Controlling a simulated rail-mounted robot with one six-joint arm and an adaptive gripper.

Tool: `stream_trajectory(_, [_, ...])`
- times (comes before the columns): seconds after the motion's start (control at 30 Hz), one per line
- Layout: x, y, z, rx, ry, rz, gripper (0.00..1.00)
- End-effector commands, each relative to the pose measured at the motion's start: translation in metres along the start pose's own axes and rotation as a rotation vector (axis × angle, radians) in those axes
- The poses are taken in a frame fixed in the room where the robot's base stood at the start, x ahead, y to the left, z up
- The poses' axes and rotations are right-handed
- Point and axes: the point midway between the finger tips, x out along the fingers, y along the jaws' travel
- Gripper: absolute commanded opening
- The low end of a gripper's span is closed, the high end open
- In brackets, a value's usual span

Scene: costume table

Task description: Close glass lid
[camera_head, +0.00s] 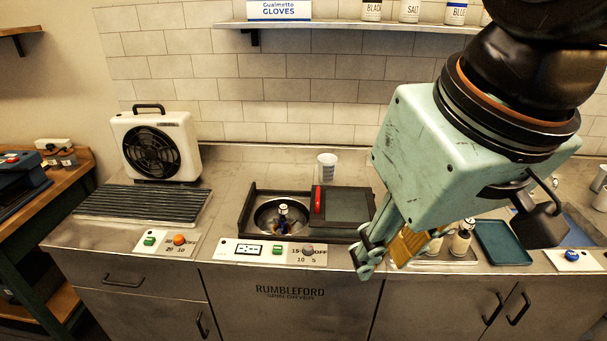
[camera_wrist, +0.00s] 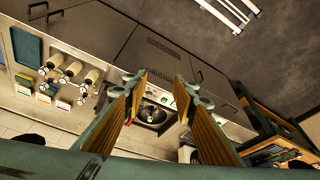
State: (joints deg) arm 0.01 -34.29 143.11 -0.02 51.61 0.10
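The spin dryer (camera_head: 246,222) is set in the counter, with its round metal bowl uncovered on the left. A dark bottle-like object (camera_head: 283,214) stands in the bowl. The dark glass lid (camera_head: 347,205) lies flat to the right of the bowl, with a red handle (camera_head: 317,199) on its left edge. My gripper (camera_head: 378,262) is in front of and to the right of the lid, apart from it. In the wrist view my gripper (camera_wrist: 160,84) has its fingers spread with nothing between them; the bowl (camera_wrist: 151,113) shows beyond, between the fingers.
A control panel (camera_head: 265,252) lies in front of the dryer. A measuring cup (camera_head: 327,167) stands behind it. A fan unit (camera_head: 157,146) and ribbed mat (camera_head: 140,203) are left. Bottles (camera_head: 461,238) and a teal tray (camera_head: 502,242) are right. A shelf (camera_head: 345,25) hangs above.

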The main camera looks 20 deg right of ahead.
Motion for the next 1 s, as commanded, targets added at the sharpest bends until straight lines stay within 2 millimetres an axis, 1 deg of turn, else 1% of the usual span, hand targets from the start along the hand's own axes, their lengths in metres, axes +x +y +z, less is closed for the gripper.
stream_trajectory(0.03, [0.0, 0.0, -0.001, 0.004, -0.002, 0.0, 0.2])
stream_trajectory(0.27, [-0.001, 0.0, -0.015, 0.046, -0.027, -0.009, 0.0])
stream_trajectory(0.63, [-0.001, 0.004, -0.059, 0.185, -0.101, -0.035, 0.0])
stream_trajectory(1.0, [0.007, 0.012, -0.106, 0.336, -0.176, -0.065, 0.0])
